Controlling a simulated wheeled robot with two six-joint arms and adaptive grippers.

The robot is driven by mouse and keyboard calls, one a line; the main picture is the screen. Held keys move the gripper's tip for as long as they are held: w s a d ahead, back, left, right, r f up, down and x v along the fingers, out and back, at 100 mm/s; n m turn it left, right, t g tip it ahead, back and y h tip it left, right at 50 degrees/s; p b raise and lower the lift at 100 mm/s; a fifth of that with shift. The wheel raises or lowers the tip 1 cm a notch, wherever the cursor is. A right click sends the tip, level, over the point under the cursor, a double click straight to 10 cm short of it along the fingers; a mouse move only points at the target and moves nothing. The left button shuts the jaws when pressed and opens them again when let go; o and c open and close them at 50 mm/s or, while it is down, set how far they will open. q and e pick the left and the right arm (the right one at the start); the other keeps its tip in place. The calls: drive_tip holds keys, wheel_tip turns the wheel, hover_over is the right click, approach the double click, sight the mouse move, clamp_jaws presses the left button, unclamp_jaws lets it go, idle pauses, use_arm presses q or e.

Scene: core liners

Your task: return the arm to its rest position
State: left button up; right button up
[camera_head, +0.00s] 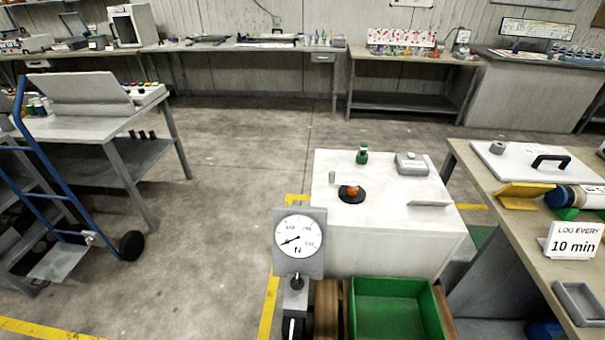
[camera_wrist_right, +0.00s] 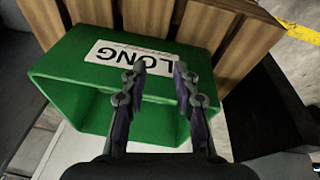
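My right gripper (camera_wrist_right: 160,68) shows in the right wrist view, with its two dark fingers apart and nothing between them. Behind the fingers is a green bin (camera_wrist_right: 65,75) with a white label reading LONG, upside down in this view. I cannot tell whether the fingertips touch the bin. In the head view a green bin (camera_head: 395,283) stands at the bottom, right of centre. Neither gripper shows in the head view, and my left gripper is in no view.
A dial gauge (camera_head: 298,237) on a stand rises left of the bin. A white-topped block (camera_head: 330,215) stands behind. A bench (camera_head: 525,240) with a "10 min" sign (camera_head: 573,243) is at right. A blue hand truck (camera_head: 50,160) is at left. Mid-left floor (camera_head: 210,220) is clear.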

drive_tip(key=s+d+f+g+p, duration=0.1)
drive_tip(key=s+f, duration=1.8)
drive_tip(key=s, duration=0.1)
drive_tip(key=shift+s+d+f, duration=0.2)
drive_tip(key=shift+s+d, duration=0.1)
